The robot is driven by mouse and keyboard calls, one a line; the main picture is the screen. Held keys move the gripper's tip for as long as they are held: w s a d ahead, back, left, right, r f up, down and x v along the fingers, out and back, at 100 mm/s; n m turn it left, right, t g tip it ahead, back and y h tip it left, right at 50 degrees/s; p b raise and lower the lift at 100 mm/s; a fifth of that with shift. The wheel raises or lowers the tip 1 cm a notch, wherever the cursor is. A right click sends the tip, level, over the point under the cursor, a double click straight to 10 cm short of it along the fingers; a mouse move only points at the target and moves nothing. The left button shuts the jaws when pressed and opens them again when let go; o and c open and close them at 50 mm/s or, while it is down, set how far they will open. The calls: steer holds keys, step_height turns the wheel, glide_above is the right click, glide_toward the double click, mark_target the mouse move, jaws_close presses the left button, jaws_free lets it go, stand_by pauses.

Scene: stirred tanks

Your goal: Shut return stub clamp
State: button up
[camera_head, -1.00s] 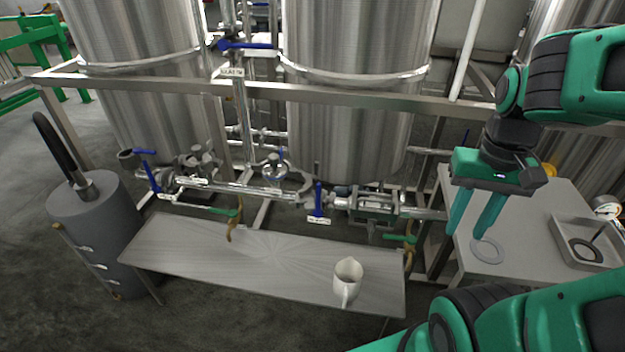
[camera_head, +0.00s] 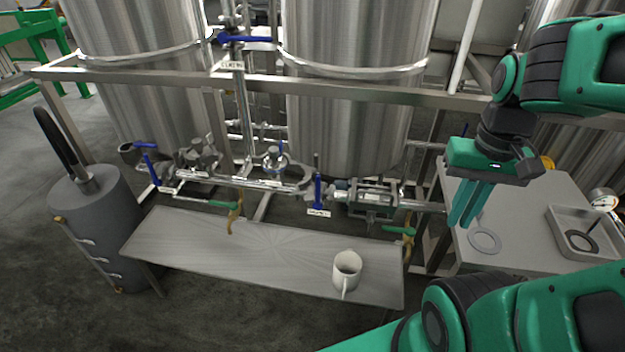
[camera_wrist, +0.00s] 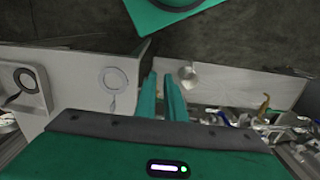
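My gripper (camera_head: 463,222) hangs above the left edge of the grey side table, fingers pointing down. Its two green fingers are almost together, with only a narrow gap and nothing between them; the wrist view shows them too (camera_wrist: 161,76). A steel pipe end (camera_head: 432,206) reaches right from the lower pipework, just left of the fingertips and apart from them as far as I can tell. I cannot clearly pick out the return stub clamp or see whether it is open. Clamp-like fittings (camera_head: 370,198) sit along the pipe run, too small to read.
The side table (camera_head: 520,260) bears a pale ring (camera_head: 484,240) and a tray (camera_head: 553,222) with a dark ring (camera_head: 581,243). A white jug (camera_head: 347,270) stands on the low steel bench (camera_head: 270,250). A grey cylinder (camera_head: 100,225) stands left. A frame rail (camera_head: 350,92) crosses before the tanks.

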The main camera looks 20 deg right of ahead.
mark_target(308, 175)
steer(key=w+f, duration=0.1)
steer(key=w, duration=0.4)
steer(key=w+f+n+y, duration=0.1)
steer(key=w, duration=0.4)
steer(key=w+a+n+y, duration=0.1)
steer(key=w, duration=0.4)
steer(key=shift+w+f, duration=0.2)
steer(key=shift+f, duration=0.2)
jaws_close()
steer(key=w+a+f+n+t+y, duration=0.1)
steer(key=w+f+y, duration=0.2)
steer(key=w, duration=0.4)
steer(key=w+a+f+n+t+y, duration=0.1)
steer(key=w+f+y, duration=0.2)
steer(key=w, duration=0.4)
steer(key=w+a+f, duration=0.1)
steer(key=a+f, duration=0.2)
steer(key=a, duration=0.2)
steer(key=w+a+f+y, duration=0.1)
steer(key=w+a+f, duration=0.1)
steer(key=a, duration=0.4)
steer(key=shift+w+a+f, duration=0.15)
steer(key=shift+w+f, duration=0.15)
steer(key=shift+f, duration=0.5)
